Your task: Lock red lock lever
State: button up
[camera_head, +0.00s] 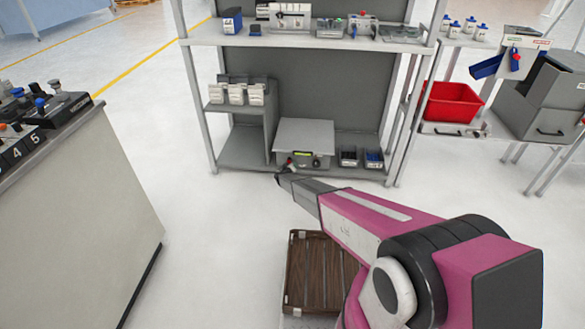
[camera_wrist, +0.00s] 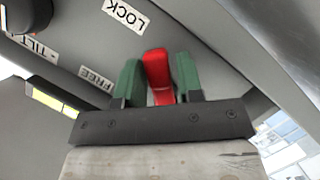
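The red lock lever (camera_wrist: 157,66) shows in the wrist view against a grey panel, upright in the picture between the two green fingers of my gripper (camera_wrist: 159,76). In the head view my gripper (camera_head: 284,172) is at the front of a grey box (camera_head: 307,134) on the low shelf; the lever is too small to make out there.
A TILT label (camera_wrist: 38,45) and a dark knob (camera_wrist: 28,14) are at the wrist view's left. In the head view, small bins (camera_head: 373,158) stand right of the box. A brown slatted crate (camera_head: 306,275) is on the floor below my arm. Open floor lies left of the shelf.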

jog(key=v, duration=1)
jog(key=shift+s, duration=0.4)
jog(key=shift+a+r, duration=0.1)
jog(key=s+d+r+m+g+h, duration=0.1)
jog(key=s+d+r+m+g, duration=0.15)
jog(key=s+d+r, duration=0.4)
jog(key=s+d+r+m+g+h, duration=0.1)
jog(key=s+d+r+g, duration=0.25)
jog(key=d+r, duration=0.55)
jog(key=s+d+r+m+g+h, duration=0.2)
jog(key=s+d+r, duration=0.4)
jog(key=d, duration=0.4)
jog(key=s+d+r+g+y, duration=0.2)
jog(key=s+r, duration=0.4)
jog(key=s, duration=0.3)
jog(key=s+d+r+g+y, duration=0.2)
jog(key=s+r, duration=0.4)
jog(key=s, duration=0.3)
jog(key=s+d+r+g+y, duration=0.2)
jog(key=s+r+y, duration=0.2)
jog(key=s, duration=0.5)
notch_tip(320, 180, up, 2)
jog(key=shift+s+d+r+y, duration=0.1)
jog(key=shift+s+d+y, duration=0.2)
jog(key=shift+s+d, duration=0.05)
